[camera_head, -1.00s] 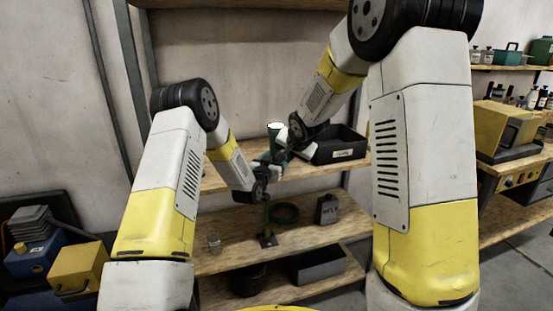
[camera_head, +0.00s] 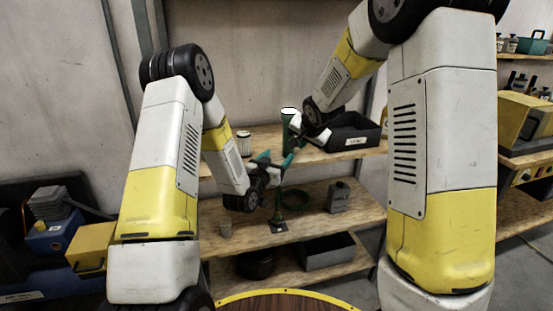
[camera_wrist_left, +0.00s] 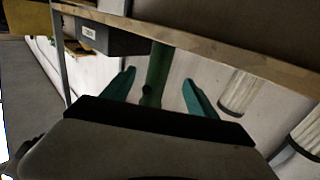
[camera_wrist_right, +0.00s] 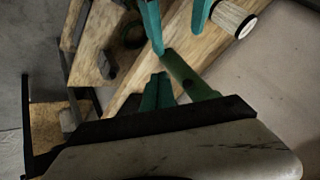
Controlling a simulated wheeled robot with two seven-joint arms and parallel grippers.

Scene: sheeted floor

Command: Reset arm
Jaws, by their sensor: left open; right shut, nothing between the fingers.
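My left gripper (camera_head: 275,158) is open, with teal fingers spread, in front of the shelf rack. It also shows in the left wrist view (camera_wrist_left: 159,82). My right gripper (camera_head: 297,147) is beside the cylinder, shut and empty. In the right wrist view its fingers (camera_wrist_right: 158,90) are together, near the cylinder (camera_wrist_right: 188,75).
A black bin (camera_head: 350,136) and a white filter (camera_head: 243,143) are on the upper shelf (camera_head: 335,154). A yellow machine (camera_head: 530,122) is at right.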

